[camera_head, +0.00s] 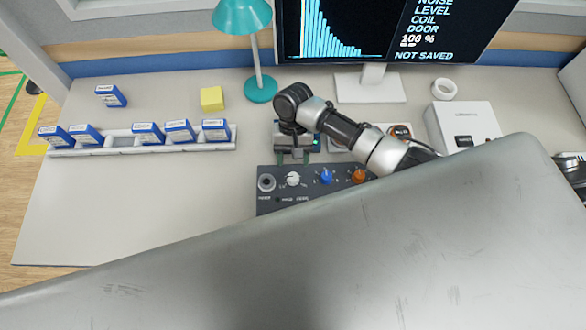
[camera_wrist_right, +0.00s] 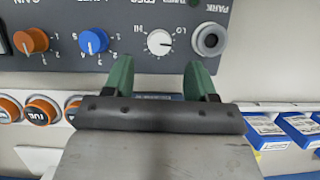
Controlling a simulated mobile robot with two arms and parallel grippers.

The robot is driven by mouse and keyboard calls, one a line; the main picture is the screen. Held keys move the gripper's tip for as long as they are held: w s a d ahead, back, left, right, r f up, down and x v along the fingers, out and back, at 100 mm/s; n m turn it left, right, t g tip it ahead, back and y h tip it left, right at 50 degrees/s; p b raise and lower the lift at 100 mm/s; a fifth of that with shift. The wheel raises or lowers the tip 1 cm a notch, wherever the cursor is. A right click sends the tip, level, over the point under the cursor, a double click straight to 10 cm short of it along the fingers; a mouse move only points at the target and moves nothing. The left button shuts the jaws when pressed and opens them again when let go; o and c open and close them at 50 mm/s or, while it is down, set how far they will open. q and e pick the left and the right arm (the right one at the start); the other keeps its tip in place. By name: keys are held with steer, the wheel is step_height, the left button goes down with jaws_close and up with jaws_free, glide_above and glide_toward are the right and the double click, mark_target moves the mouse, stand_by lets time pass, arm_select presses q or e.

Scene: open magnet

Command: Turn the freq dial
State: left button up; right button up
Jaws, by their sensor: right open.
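A dark control panel (camera_head: 268,203) lies on the desk. It holds a white dial (camera_head: 292,179) between a grey ring socket (camera_head: 266,183) and a blue dial (camera_head: 326,177); an orange dial (camera_head: 359,175) is farther right. In the right wrist view the white dial (camera_wrist_right: 160,42) has LO and HI marks, and a partly cut label reading like FREQ is nearby. My right gripper (camera_head: 292,158) is open and empty, pointing down just behind the white dial. In the wrist view its green fingertips (camera_wrist_right: 158,68) straddle the dial's line, apart from it. My left gripper is not in view.
A monitor (camera_head: 372,98) on a stand is behind. A teal lamp (camera_head: 259,88), yellow block (camera_head: 212,99) and rack (camera_head: 120,143) with several blue boxes are left. A white box (camera_head: 462,122) stands right. A large grey surface hides the foreground; the desk left of the panel is clear.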

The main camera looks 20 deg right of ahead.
steer(key=shift+v, duration=2.4)
